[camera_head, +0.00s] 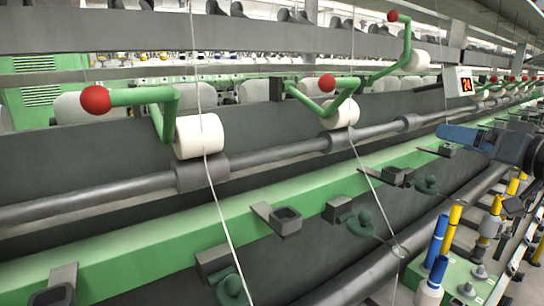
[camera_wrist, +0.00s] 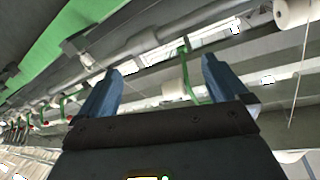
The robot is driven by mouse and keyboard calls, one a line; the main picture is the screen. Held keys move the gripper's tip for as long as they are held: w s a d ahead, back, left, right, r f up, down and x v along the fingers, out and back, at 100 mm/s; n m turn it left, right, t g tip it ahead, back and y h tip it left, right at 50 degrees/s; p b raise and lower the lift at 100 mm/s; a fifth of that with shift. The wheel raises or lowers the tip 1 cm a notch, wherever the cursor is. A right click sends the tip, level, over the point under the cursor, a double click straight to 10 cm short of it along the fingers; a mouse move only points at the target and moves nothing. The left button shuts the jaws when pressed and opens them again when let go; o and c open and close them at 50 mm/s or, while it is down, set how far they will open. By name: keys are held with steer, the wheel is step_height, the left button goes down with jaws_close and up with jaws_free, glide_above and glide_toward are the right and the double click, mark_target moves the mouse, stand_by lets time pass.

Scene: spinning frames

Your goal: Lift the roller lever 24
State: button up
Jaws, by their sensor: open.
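Green roller levers with red ball ends stand along the frame in the head view. A display reading 24 (camera_head: 465,82) hangs at the right. Just right of it is a small lever with a red ball (camera_head: 494,78); I cannot tell for sure which lever it marks. Left of it, one lever (camera_head: 393,16) stands raised higher than the others. My gripper (camera_head: 457,137) is at the right, below the display, its blue jaws open and empty. In the wrist view my gripper (camera_wrist: 160,68) frames a green lever (camera_wrist: 187,72) beyond the jaws, apart from them.
White rollers (camera_head: 199,136) sit along a long grey shaft (camera_head: 260,157). A green rail (camera_head: 150,239) runs below with brackets. Thin threads hang down in front. Yellow and blue bobbins (camera_head: 437,240) stand at the lower right, below my arm.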

steer(key=s+a+f+m+h, duration=0.2)
steer(key=s+a+f, duration=0.1)
steer(key=s+f, duration=0.55)
steer(key=s+a+f+m+h, duration=0.15)
steer(key=s+a+f, duration=0.3)
steer(key=f, duration=0.65)
steer(key=s+a+f+m+h, duration=0.1)
steer(key=s+a+f+h, duration=0.15)
steer(key=s+f, duration=0.6)
steer(key=s+a+f+g+h, duration=0.1)
steer(key=s+a+f, duration=0.1)
steer(key=s, duration=0.5)
steer(key=s+a+f, duration=0.1)
steer(key=s+f, duration=0.1)
steer(key=s, duration=0.5)
steer(key=s+a+r+n, duration=0.1)
steer(key=s+r+n, duration=0.1)
steer(key=s, duration=0.5)
steer(key=s+a+r+n, duration=0.1)
steer(key=s+r, duration=0.3)
steer(key=s, duration=0.4)
steer(key=shift+s+n+y, duration=0.2)
steer(key=shift+n+y, duration=0.2)
steer(key=shift+n, duration=0.05)
